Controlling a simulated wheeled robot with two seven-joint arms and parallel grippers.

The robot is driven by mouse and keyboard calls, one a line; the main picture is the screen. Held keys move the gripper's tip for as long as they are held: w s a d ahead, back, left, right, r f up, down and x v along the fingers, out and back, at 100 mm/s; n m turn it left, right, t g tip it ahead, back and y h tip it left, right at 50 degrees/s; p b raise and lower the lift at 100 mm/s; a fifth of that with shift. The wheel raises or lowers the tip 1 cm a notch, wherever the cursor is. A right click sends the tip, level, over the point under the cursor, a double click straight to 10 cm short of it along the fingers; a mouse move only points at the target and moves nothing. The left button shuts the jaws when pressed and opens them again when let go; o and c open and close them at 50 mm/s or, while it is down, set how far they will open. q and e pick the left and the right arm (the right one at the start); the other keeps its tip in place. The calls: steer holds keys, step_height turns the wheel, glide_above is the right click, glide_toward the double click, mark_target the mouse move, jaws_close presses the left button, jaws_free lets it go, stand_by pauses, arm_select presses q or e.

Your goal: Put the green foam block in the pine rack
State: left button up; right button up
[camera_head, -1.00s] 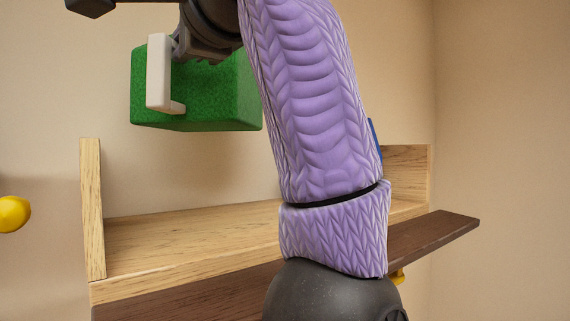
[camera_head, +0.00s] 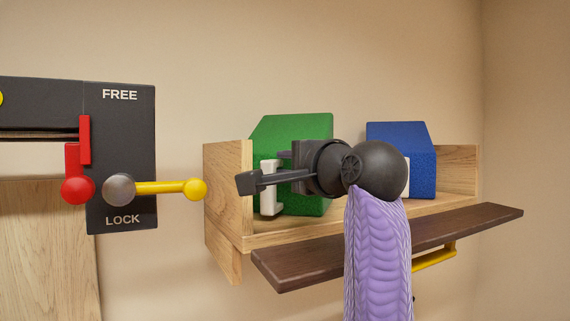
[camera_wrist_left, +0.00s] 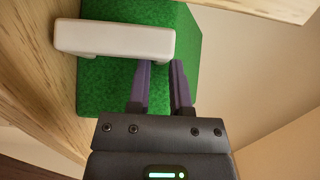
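The green foam block (camera_head: 307,190) stands in the left part of the pine rack (camera_head: 228,190), near its left end wall. A white handle (camera_head: 268,188) is on the block's near face. In the left wrist view the two fingers (camera_wrist_left: 161,75) reach under one end of the handle (camera_wrist_left: 110,40), against the green block (camera_wrist_left: 105,85); the exact contact is partly hidden. My right gripper is not in view.
A blue block (camera_head: 422,165) stands in the rack's right part, partly behind my wrist. A dark wooden ledge (camera_head: 320,263) runs along the rack's front, with a yellow bar (camera_head: 435,257) below. At left is a dark FREE/LOCK panel (camera_head: 135,150) with red and yellow levers (camera_head: 165,187).

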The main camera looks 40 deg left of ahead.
arm_select(q)
steer(key=shift+o, duration=1.3)
steer(key=shift+s+r, duration=0.1)
steer(key=shift+s, duration=0.3)
steer(key=shift+w+d, duration=0.1)
steer(key=b+v, duration=0.4)
steer(key=v, duration=0.7)
steer(key=shift+s+d, duration=0.2)
steer(key=shift+d, duration=0.25)
